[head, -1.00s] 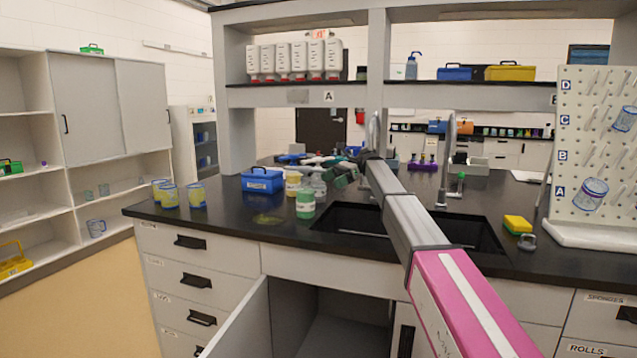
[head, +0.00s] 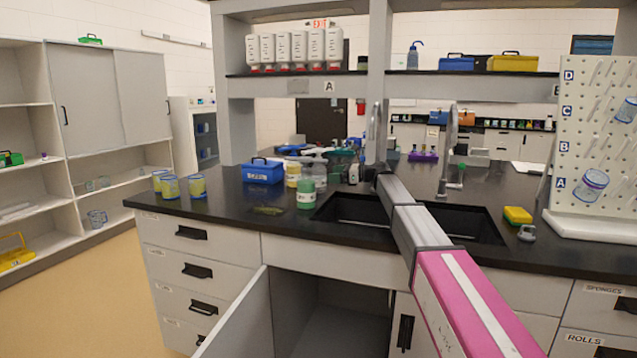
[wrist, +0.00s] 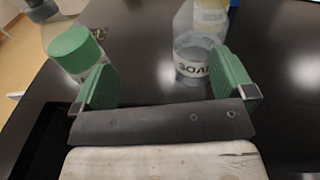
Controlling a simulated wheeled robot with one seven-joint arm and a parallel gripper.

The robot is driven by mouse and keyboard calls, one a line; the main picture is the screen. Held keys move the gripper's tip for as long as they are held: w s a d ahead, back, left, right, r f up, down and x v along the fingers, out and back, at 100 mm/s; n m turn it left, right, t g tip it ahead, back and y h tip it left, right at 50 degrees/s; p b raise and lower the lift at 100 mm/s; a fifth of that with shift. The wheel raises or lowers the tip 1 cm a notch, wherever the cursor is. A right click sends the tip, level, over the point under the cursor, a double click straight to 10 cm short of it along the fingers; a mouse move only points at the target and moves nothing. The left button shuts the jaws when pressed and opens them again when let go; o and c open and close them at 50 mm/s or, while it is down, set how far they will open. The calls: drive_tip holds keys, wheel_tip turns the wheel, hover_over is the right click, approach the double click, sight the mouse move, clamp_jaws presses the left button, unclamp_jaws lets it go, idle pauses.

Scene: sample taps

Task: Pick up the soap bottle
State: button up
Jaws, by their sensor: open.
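The soap bottle (head: 319,173) is clear, with a pump top, and stands upright on the black counter left of the sink. In the wrist view the soap bottle (wrist: 190,62) shows its SOAP label beyond the fingers, nearer the right one, which partly overlaps it. My gripper (wrist: 165,80) is open, with green pads and nothing held between them. I cannot tell whether the right pad touches the bottle. In the head view the gripper end is small and mixed with clutter behind the bottle's right side.
A yellow-labelled container (head: 293,176) and a blue box (head: 262,171) stand to the left. The black sink (head: 350,210) lies to the right.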

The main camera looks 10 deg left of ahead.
sight(318, 172)
drive_tip(key=w+a+m+t, duration=0.1)
drive_tip(key=a, duration=0.2)
drive_tip(key=w+a+f+m+t, duration=0.1)
drive_tip(key=w+a, duration=0.1)
drive_tip(key=w+a+m+t, duration=0.1)
drive_tip(key=w+a+t, duration=0.1)
drive_tip(key=a, duration=0.1)
drive_tip(key=shift+a+f+y, duration=0.15)
drive_tip(key=shift+a+y, duration=0.15)
drive_tip(key=c, duration=1.4)
